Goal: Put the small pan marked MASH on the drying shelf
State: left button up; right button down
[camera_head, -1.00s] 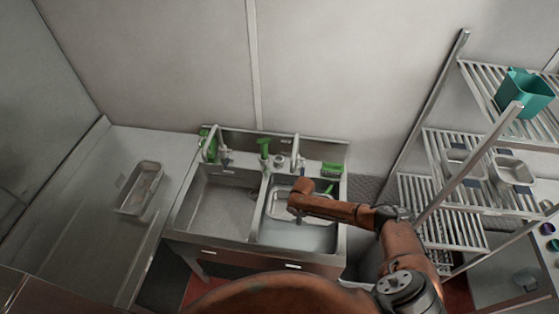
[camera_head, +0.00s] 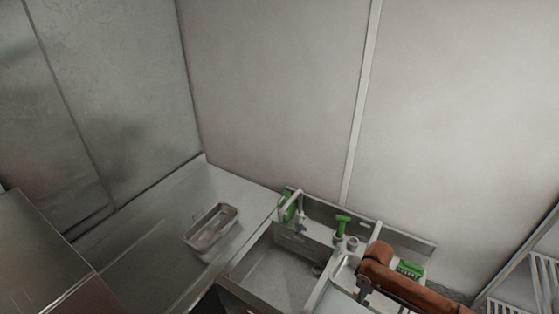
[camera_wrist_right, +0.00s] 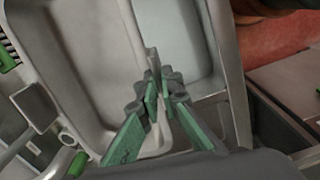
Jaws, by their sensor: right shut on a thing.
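In the right wrist view, my right gripper (camera_wrist_right: 158,88) is shut on the rim of a light grey metal pan (camera_wrist_right: 90,65), with one green finger on each side of the rim. No MASH marking can be read on it. The drying shelf (camera_head: 543,280) shows only in part at the lower right edge. My left gripper is not in view.
Another small metal pan (camera_head: 212,228) stands on the left counter (camera_head: 150,245). The double sink (camera_head: 275,275) has taps, a green spray bottle (camera_head: 342,226) and a green brush or sponge (camera_head: 410,268) along its back. A wall closes the back.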

jog(key=s+a+m+b, duration=0.1)
jog(key=a+m+b, duration=0.8)
jog(key=b, duration=1.1)
jog(key=shift+s+r+m, duration=0.15)
jog(key=shift+r+m, duration=0.25)
jog(key=shift+m, duration=0.2)
jog(key=shift+a, duration=0.1)
